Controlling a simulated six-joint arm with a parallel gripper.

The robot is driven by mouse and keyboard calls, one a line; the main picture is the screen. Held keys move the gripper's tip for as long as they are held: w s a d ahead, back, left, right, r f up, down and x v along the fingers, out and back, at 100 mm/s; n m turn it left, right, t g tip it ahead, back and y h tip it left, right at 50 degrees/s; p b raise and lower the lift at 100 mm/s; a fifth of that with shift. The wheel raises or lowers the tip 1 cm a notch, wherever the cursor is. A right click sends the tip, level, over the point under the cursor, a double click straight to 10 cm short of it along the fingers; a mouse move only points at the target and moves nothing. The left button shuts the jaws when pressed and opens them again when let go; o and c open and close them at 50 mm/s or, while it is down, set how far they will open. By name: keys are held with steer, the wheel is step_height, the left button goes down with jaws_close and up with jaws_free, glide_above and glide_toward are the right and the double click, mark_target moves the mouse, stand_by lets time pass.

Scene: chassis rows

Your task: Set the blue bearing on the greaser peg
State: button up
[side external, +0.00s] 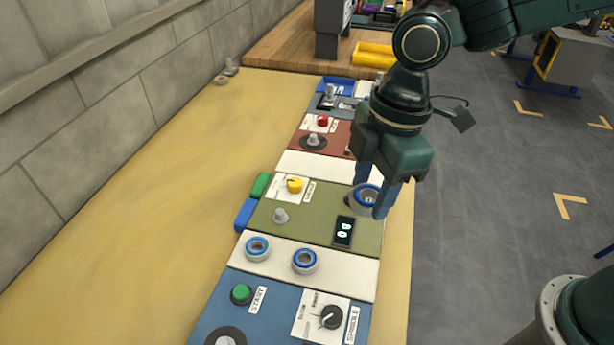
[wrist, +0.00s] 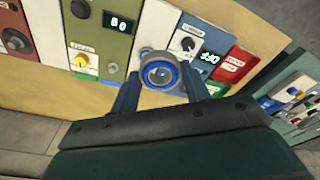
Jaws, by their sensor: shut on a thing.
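My gripper (side external: 376,196) is shut on a blue bearing (side external: 367,197), a pale ring with a blue rim. It holds the bearing above the right edge of the olive panel (side external: 325,212), beside the small lit display (side external: 344,231). In the wrist view the bearing (wrist: 160,72) sits between the two fingertips, its open bore facing the camera. A short grey peg (side external: 281,215) stands bare on the olive panel, left of the held bearing. Another grey peg (side external: 313,140) stands on a dark disc on the red-brown panel. I cannot read which peg is the greaser.
Two more blue-rimmed bearings (side external: 257,248) (side external: 305,260) sit on the white strip in front of the olive panel. A yellow knob (side external: 294,185), a green button (side external: 241,294) and a black spindle knob (side external: 331,316) stick up nearby. The tan tabletop left of the panels is mostly clear.

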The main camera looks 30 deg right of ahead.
steer(key=n, duration=0.4)
glide_above(280, 211)
steer(key=shift+d+f, duration=0.1)
steer(key=shift+f, duration=5.45)
steer(key=shift+f, duration=0.25)
steer(key=shift+f, duration=3.7)
steer(key=shift+f, duration=0.1)
steer(key=o, duration=1.1)
